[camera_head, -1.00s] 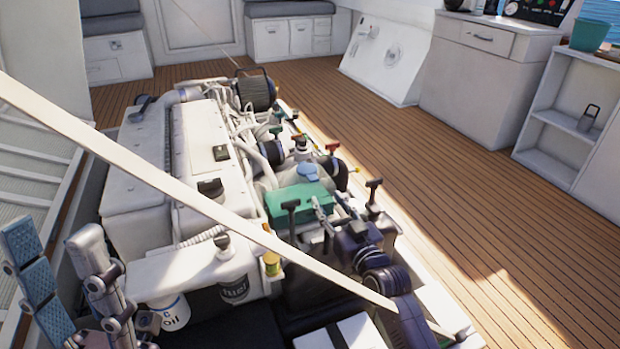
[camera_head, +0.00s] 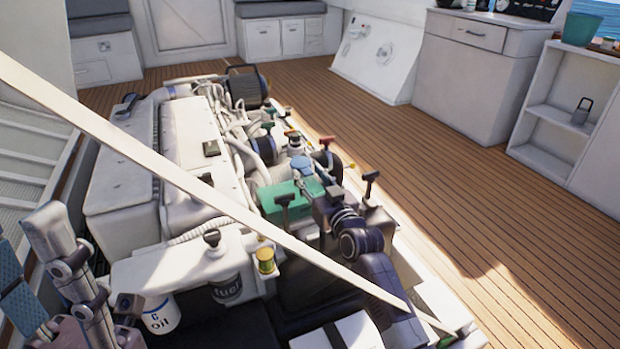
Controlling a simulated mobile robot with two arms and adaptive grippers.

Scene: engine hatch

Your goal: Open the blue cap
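I cannot tell whether a finger touches the cap. My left gripper (camera_head: 28,242) is at the lower left edge, close to the camera and far from the cap. Its grey finger and blue-padded finger stand apart, with nothing between them.
A long pale bar (camera_head: 190,182) crosses the view diagonally in front of the engine. An oil container (camera_head: 161,314), a fuel container (camera_head: 227,289) and a yellow cap (camera_head: 265,260) are at the near side. T-shaped handles (camera_head: 370,182) stand near my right arm. Wooden deck (camera_head: 480,210) lies clear at right.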

